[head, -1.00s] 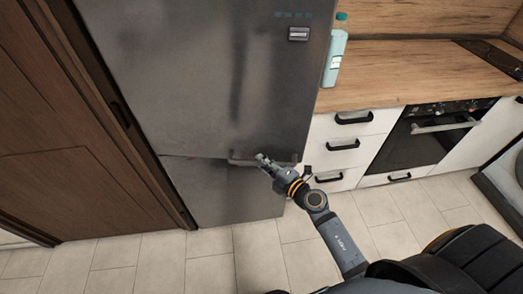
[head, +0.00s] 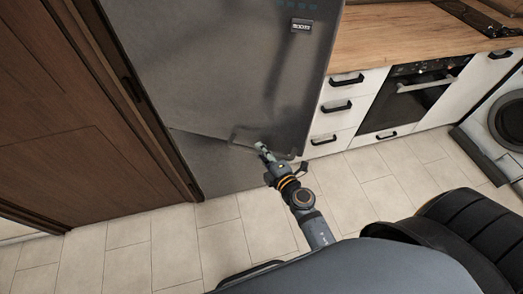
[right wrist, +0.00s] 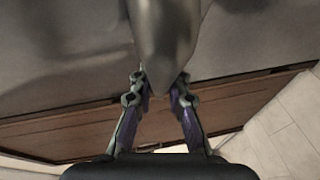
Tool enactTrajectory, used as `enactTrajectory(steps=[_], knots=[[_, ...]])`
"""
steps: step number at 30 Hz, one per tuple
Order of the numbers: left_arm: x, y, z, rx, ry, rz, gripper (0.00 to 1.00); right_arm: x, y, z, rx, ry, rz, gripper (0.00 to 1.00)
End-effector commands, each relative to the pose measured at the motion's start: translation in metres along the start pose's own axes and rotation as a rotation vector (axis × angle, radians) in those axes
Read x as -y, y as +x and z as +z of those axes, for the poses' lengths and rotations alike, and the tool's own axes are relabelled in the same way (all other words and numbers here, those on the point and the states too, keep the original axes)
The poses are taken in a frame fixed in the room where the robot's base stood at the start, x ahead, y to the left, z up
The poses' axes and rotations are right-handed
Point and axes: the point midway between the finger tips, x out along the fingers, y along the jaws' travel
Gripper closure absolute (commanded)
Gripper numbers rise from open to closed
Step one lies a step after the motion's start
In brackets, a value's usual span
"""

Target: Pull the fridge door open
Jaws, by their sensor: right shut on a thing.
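The grey metal fridge (head: 225,70) fills the upper middle of the head view. Its upper door stands ajar, with its lower edge slanting out over the lower door (head: 205,165). The door handle (head: 240,131) is a grey bar near the bottom of the upper door. My right gripper (head: 262,149) is shut on this handle near its right end. In the right wrist view the handle (right wrist: 165,40) runs as a blurred grey bar between the two fingers (right wrist: 160,85). The fridge interior is hidden. My left gripper is not in view.
A brown wooden door (head: 75,120) stands close on the left. White drawers (head: 340,105) and a black oven (head: 410,95) under a wooden worktop (head: 410,35) are to the right. A washing machine (head: 505,125) is at the far right. The tiled floor (head: 150,240) is clear.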

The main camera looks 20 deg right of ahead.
Motion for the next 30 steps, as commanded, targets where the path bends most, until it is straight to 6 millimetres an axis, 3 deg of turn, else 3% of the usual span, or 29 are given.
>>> enactTrajectory(steps=[12,13,18,26,30], knots=[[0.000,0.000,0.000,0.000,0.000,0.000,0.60,0.001,0.000,0.000,0.002,0.001,-0.001,1.00],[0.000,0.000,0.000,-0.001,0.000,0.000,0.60,0.001,0.000,0.000,0.002,0.001,-0.001,0.81],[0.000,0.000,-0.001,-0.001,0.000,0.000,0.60,0.001,0.000,0.000,0.002,0.001,0.000,0.61],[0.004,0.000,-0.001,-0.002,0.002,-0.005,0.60,0.000,-0.001,0.000,0.002,0.001,0.000,0.61],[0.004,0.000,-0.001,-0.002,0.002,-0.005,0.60,0.001,-0.013,0.000,0.003,0.002,-0.002,0.61]])
